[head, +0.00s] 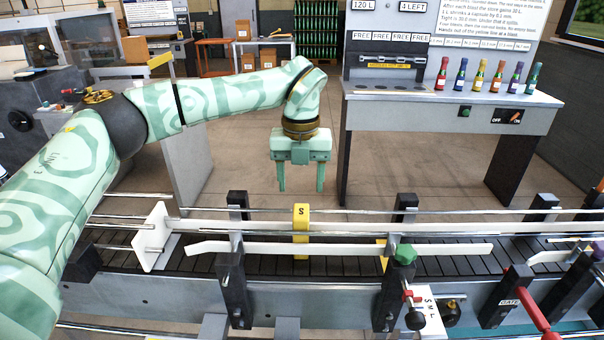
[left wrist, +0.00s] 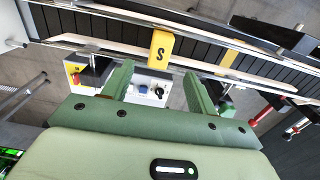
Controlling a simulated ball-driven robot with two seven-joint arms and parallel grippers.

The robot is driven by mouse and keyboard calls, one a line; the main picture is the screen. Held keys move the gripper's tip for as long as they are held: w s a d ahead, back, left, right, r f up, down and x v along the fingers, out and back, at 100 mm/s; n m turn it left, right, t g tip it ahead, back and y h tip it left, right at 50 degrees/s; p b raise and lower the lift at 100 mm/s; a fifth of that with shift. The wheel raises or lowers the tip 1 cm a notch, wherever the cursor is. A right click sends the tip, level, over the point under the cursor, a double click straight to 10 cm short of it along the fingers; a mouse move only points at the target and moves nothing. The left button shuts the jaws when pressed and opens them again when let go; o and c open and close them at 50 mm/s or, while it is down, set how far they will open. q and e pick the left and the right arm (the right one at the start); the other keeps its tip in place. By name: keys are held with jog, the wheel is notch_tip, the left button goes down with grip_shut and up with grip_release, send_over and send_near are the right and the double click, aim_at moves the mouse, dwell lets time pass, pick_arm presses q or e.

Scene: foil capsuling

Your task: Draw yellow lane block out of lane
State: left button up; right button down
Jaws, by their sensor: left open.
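The yellow lane block (head: 302,218), marked with a black S, sits upright across the rails of the conveyor lane (head: 420,264). My right gripper is not in view.
A white plate (head: 153,237) stands at the lane's left. Dark posts (head: 234,290) and a green knob (head: 404,254) line the front. A red gate handle (head: 532,308) is at the right. Several coloured bottles (head: 480,76) stand on a back bench (head: 450,97).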

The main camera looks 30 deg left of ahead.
aim_at(301, 211)
pick_arm(q)
notch_tip(301, 211, down, 14)
jog(key=shift+r+b, duration=0.25)
jog(key=shift+b, duration=0.8)
jog(key=c, duration=1.2)
jog(key=shift+o, duration=0.2)
notch_tip(301, 211, up, 7)
jog(key=p, duration=0.6)
jog(key=shift+r+p, duration=2.8)
jog(key=shift+r, duration=0.25)
jog(key=shift+c, duration=0.5)
